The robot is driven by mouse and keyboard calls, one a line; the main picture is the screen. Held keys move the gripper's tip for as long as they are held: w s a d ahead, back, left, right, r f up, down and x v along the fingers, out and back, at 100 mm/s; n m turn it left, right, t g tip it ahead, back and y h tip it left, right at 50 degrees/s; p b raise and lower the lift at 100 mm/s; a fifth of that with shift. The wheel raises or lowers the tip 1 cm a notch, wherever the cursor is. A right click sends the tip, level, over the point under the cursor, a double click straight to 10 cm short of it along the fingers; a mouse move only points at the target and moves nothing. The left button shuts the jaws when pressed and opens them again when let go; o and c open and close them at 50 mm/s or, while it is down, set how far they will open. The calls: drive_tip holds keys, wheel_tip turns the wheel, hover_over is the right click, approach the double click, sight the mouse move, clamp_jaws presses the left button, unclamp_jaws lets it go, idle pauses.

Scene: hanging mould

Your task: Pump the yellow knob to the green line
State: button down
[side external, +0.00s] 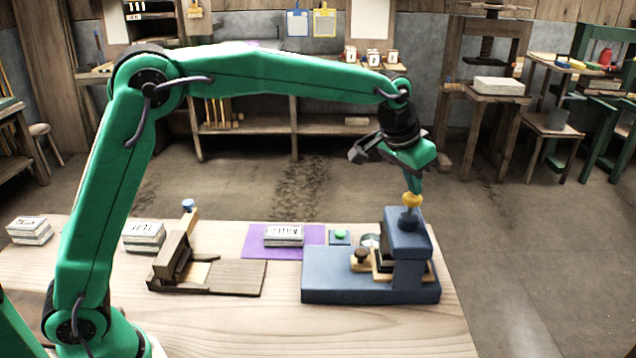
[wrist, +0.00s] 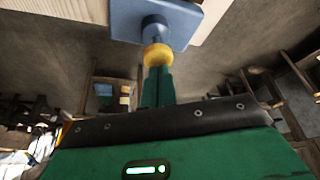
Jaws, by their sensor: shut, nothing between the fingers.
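The yellow knob (side external: 412,199) stands on top of the blue press (side external: 342,283) at the right end of the table. It also shows in the wrist view (wrist: 157,55), on a blue-grey stem. My gripper (side external: 415,188) is directly above the knob, pointing down, with its green fingers shut. The fingertips are at the knob's top and appear to touch it. In the wrist view my gripper (wrist: 158,72) also reaches the knob's edge with nothing between the fingers. I cannot make out a green line in either view.
A purple mat (side external: 256,248) carries a stack of cards. A wooden fixture (side external: 235,277) stands further left. The table's right edge is close to the press.

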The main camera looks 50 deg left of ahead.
drive_tip(key=shift+f, duration=1.2)
drive_tip(key=shift+r, duration=1.3)
